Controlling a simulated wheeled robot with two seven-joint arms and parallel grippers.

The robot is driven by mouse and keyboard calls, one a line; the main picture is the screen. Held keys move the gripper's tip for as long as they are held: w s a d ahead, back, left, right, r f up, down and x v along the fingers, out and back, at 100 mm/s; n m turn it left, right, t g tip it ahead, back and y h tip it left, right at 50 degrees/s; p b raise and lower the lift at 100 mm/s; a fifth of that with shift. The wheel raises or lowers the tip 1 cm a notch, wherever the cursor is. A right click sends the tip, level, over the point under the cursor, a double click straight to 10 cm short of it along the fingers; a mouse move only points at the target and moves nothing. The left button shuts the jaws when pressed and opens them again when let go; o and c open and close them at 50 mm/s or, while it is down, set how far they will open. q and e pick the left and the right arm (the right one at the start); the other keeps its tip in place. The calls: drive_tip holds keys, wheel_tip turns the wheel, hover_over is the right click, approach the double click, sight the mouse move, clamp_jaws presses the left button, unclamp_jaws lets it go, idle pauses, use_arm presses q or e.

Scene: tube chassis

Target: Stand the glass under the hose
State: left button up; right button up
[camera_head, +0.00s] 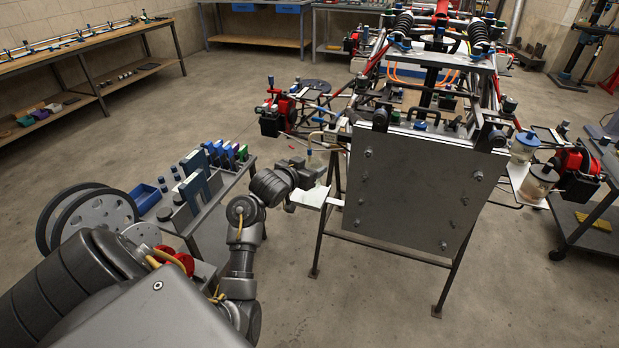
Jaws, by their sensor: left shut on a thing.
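My left arm reaches in from the left, and its gripper (314,169) is at the left side of the chassis. It is shut on a small, pale, clear thing that looks like the glass (321,173); the fingers hide much of it. The glass is just above a small white shelf (316,197) on the stand's left side; I cannot tell whether it touches the shelf. A thin pale hose or tube (326,150) shows just above the gripper, but its open end is hard to make out. My right gripper is not in view.
The tube chassis with its grey front plate (411,190) stands on a trestle right of my gripper. A cart with boxes (205,180) and discs (100,212) is at the left. Two clear jars (524,147) are on the right side. Open floor lies in front.

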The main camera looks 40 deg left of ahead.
use_arm(q)
drive_tip(key=shift+o, duration=0.2)
drive_tip(key=shift+f, duration=0.1)
wheel_tip(320, 180, down, 3)
drive_tip(key=shift+f, duration=0.1)
drive_tip(key=shift+c, duration=0.2)
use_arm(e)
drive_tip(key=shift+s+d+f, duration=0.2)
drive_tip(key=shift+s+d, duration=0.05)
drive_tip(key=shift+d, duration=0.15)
use_arm(q)
drive_tip(key=shift+o, duration=0.2)
drive_tip(key=shift+f, duration=0.1)
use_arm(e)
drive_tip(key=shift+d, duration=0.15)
